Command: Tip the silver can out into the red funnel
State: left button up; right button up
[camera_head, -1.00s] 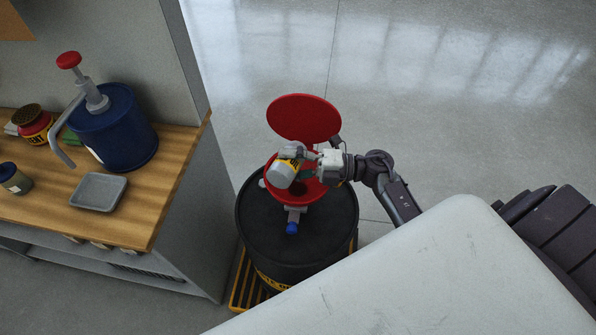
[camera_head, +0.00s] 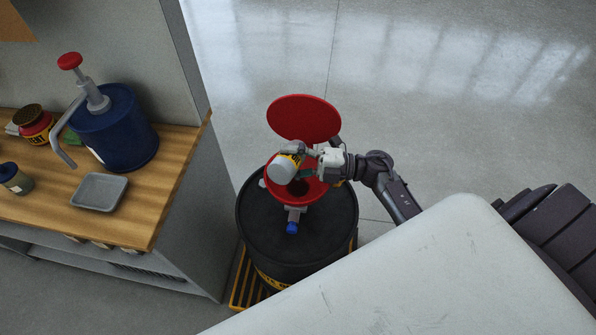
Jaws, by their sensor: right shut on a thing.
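The silver can (camera_head: 283,169), with a yellow and black label, is tilted over the red funnel (camera_head: 312,194). My right gripper (camera_head: 308,160) is shut on the can and holds it from the right side. The can hides part of the funnel's bowl; the dark hole of the funnel shows just below and right of the can. The funnel's round red lid (camera_head: 304,117) stands open behind. I cannot see any liquid leaving the can. My left gripper is not in view.
The funnel sits on a black drum (camera_head: 262,229) on a yellow slatted base (camera_head: 244,282). At left, a wooden bench (camera_head: 158,190) holds a blue pump container (camera_head: 118,135), a grey tray (camera_head: 98,192), a red tin (camera_head: 37,128) and a small dark jar (camera_head: 14,180). Open floor lies behind.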

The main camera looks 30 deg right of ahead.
jog(key=shift+w+d+r+m+t+y+p, duration=0.15)
jog(key=shift+d+r+m+t, duration=0.1)
jog(key=shift+m, duration=0.45)
jog(key=shift+w+d+r+m+t+y+p, duration=0.1)
jog(key=shift+w+d+r+m+t+p, duration=0.15)
jog(key=shift+m, duration=0.45)
jog(key=shift+w+d+r+m+t+y+p, duration=0.15)
jog(key=shift+r+m+t, duration=0.15)
jog(key=shift+m, duration=0.4)
jog(key=shift+w+d+r+m+t+p, duration=0.15)
jog(key=shift+d+m+t, duration=0.15)
jog(key=shift+m, duration=0.55)
jog(key=shift+w+d+r+m+t+p, duration=0.1)
jog(key=shift+w+d+m+t, duration=0.1)
jog(key=shift+m+t, duration=0.45)
jog(key=shift+w+d+r+m+t+p, duration=0.15)
jog(key=shift+d+m, duration=0.1)
jog(key=shift+m, duration=0.75)
jog(key=n, duration=0.1)
jog(key=a+n+g, duration=0.1)
jog(key=s+n+g, duration=0.1)
jog(key=n, duration=0.1)
jog(key=shift+a+f+b, duration=0.15)
jog(key=shift+f+b, duration=0.2)
jog(key=shift+b, duration=0.05)
